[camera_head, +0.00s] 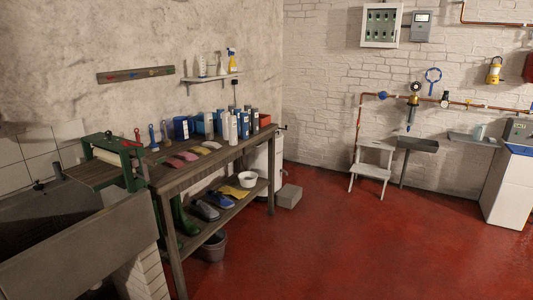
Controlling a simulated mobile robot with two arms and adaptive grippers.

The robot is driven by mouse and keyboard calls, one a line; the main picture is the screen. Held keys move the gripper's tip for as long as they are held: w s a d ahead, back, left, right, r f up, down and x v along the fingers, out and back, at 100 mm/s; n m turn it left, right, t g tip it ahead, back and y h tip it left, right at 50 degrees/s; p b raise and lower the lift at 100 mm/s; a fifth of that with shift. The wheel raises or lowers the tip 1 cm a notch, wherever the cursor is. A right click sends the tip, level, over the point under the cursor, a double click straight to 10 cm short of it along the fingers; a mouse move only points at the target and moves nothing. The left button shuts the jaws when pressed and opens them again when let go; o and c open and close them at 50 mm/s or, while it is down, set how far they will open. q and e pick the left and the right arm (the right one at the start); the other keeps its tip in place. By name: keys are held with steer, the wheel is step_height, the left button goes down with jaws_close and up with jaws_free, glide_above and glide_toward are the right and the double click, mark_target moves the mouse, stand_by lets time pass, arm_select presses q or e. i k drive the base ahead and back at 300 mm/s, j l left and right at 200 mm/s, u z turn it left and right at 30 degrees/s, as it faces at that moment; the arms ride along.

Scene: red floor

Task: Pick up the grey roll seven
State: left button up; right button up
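No thing in view shows a number that I can read, so I cannot tell which one is grey roll seven. A grey, long, low object (205,211) lies on the lower shelf of the wooden workbench (185,176), at the left of the camera_head view. A blue and grey object (220,200) lies beside it. Both are too small to tell whether they are rolls. Several pink and yellow pieces lie on the bench top. Neither of my grippers is in view.
Bottles and blue boxes (181,128) stand at the bench's back. A white bowl (248,179) is on the lower shelf. A bucket (213,246) stands below. A stone sink (75,245) is at left, a step stool (372,168) at the far wall.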

mark_target(254, 111)
steer(key=i, duration=2.3)
